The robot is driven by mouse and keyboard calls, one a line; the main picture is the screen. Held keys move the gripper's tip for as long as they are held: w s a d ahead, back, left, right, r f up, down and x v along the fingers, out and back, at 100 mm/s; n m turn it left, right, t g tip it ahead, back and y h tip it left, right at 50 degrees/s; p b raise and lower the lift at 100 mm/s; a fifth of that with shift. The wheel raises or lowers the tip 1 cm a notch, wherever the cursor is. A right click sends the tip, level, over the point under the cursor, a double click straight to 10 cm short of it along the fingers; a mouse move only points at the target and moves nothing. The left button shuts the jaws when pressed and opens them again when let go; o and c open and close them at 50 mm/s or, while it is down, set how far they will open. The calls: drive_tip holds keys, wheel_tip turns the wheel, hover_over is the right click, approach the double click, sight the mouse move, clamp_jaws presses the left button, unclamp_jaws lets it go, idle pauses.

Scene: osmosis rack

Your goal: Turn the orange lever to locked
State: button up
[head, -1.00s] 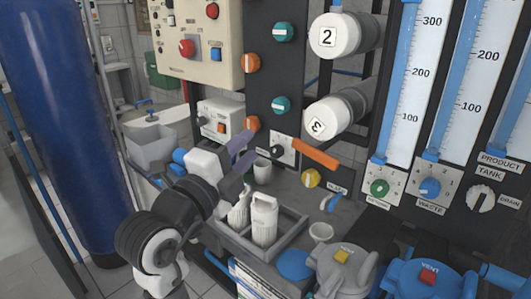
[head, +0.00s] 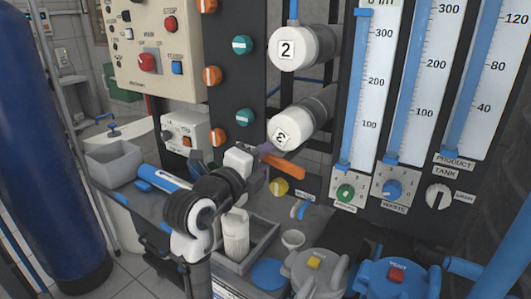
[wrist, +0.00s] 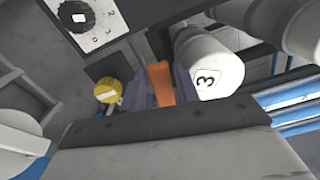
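The orange lever (head: 284,166) is a flat bar on the dark panel below the white cylinder marked 3. In the head view it slopes down to the right. My gripper (head: 264,163) is at the lever's left part, with one finger above it and one below. In the wrist view the lever (wrist: 160,85) shows between the two purple-grey fingers of my gripper (wrist: 161,88). The fingers look spread around it; a firm grip is not visible. My gripper hides the lever's left end and pivot in the head view.
The white cylinder marked 3 (wrist: 208,74) is close beside the right finger in the wrist view. A yellow knob (head: 278,187) sits just below the lever. A white bottle (head: 236,236) stands in a grey tray (head: 262,252) below my arm. Blue pipe and a grey bin (head: 113,165) are at left.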

drive_tip(key=shift+w+d, duration=0.3)
drive_tip(key=shift+w, duration=0.2)
clamp_jaws()
